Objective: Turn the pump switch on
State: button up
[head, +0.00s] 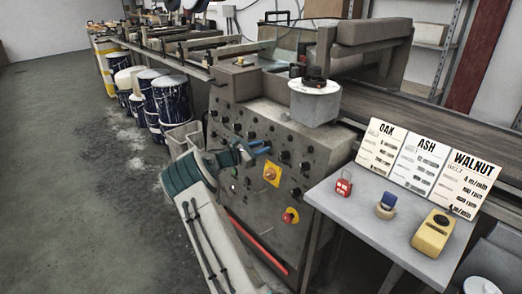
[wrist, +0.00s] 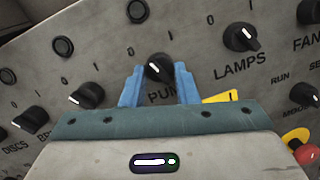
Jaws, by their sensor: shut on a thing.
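The pump switch (wrist: 158,67) is a round black knob on the grey control panel (head: 240,110), above a label that reads "PU" with the rest hidden. My gripper (wrist: 158,74) has its two blue fingers on either side of this knob and is shut on it. A small pale mark shows on the knob between the 0 and 1 marks, but its exact angle is hard to read. In the head view my gripper (head: 262,147) reaches the panel's sloping face from the left and hides the knob it holds.
The lamps switch (wrist: 240,38) is to the right, with other black knobs left. A red button (head: 290,216) and a yellow-plated switch (head: 271,174) sit lower. A side table (head: 345,208) holds three small objects and the oak, ash and walnut cards.

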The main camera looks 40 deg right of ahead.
jog(key=shift+o, duration=0.2)
jog(key=m+b, duration=0.2)
jog(key=m, duration=0.1)
jog(key=m+b, duration=0.1)
jog(key=m, duration=0.2)
jog(key=shift+w+g+y+b, duration=0.15)
jog(key=shift+g+y+b, duration=0.15)
jog(key=shift+g+b, duration=0.1)
jog(key=m+b, duration=0.1)
jog(key=m, duration=0.1)
jog(key=m+y+b, duration=0.1)
jog(key=m, duration=0.2)
jog(key=shift+r+g, duration=0.2)
jog(key=shift+g, duration=0.1)
jog(key=shift+b, duration=0.35)
jog(key=shift+c, duration=0.2)
jog(key=o, duration=1)
jog(key=w+a+r+p, duration=0.1)
jog(key=a+r+p, duration=0.1)
jog(key=a, duration=1.1)
jog(key=shift+w+a+r, duration=0.2)
jog(key=shift+w+a, duration=0.05)
jog(key=shift+w, duration=0.1)
